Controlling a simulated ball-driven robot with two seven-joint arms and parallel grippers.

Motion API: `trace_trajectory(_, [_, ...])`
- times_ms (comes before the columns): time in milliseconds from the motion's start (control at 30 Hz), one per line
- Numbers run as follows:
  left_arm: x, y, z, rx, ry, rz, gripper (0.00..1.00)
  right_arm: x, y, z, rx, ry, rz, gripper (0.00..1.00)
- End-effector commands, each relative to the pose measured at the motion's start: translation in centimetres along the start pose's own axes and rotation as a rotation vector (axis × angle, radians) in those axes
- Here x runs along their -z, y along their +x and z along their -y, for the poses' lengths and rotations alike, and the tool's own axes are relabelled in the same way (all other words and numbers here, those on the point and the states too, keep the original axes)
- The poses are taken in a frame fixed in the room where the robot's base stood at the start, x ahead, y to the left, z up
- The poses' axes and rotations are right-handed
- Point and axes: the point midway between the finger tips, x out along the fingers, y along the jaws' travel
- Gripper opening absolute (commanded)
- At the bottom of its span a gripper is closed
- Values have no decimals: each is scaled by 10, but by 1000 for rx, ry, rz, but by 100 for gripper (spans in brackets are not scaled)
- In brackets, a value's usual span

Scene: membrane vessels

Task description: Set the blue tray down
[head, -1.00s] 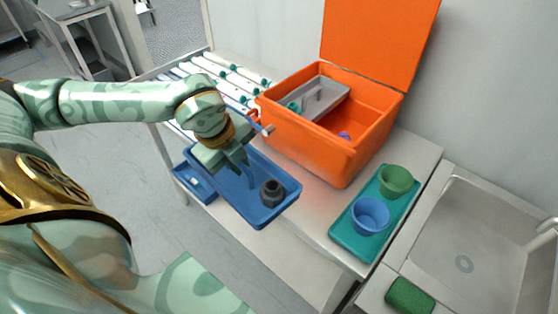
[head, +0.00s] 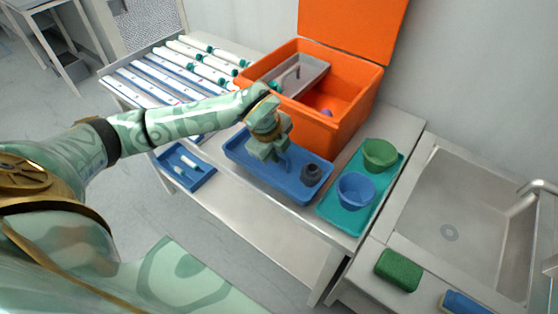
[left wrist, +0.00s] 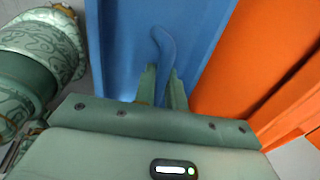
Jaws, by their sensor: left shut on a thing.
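The blue tray (head: 268,174) is at the front edge of the steel table, between the orange box and the teal tray. It looks about level; I cannot tell whether its underside touches the table. A dark grey round vessel (head: 311,174) stands in its right end. My left gripper (head: 284,159) is over the tray's middle. In the left wrist view its fingers (left wrist: 162,88) are shut on the tray's upright blue handle (left wrist: 164,50), and the tray floor (left wrist: 120,45) shows beyond. My right gripper is not in view.
The orange box (head: 345,95) stands open behind the tray. The teal tray (head: 330,205) with blue (head: 355,191) and green (head: 380,154) cups is close on the right. A small blue tray (head: 190,178) lies lower left. White tubes (head: 160,80) line the back left.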

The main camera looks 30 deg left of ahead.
Motion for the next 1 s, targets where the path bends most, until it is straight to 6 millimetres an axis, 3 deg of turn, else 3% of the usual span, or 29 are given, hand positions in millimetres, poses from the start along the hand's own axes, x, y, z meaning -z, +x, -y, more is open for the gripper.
trace_trajectory(233, [3,37,-6,-2,1,0,0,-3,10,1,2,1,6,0])
trace_trajectory(567, [3,39,-6,1,1,0,0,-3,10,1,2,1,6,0])
trace_trajectory(600, [3,40,-7,0,1,0,17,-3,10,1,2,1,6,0])
trace_trajectory(667, [3,39,-7,0,1,0,34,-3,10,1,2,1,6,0])
trace_trajectory(1000, [3,35,-6,1,1,0,34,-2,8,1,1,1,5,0])
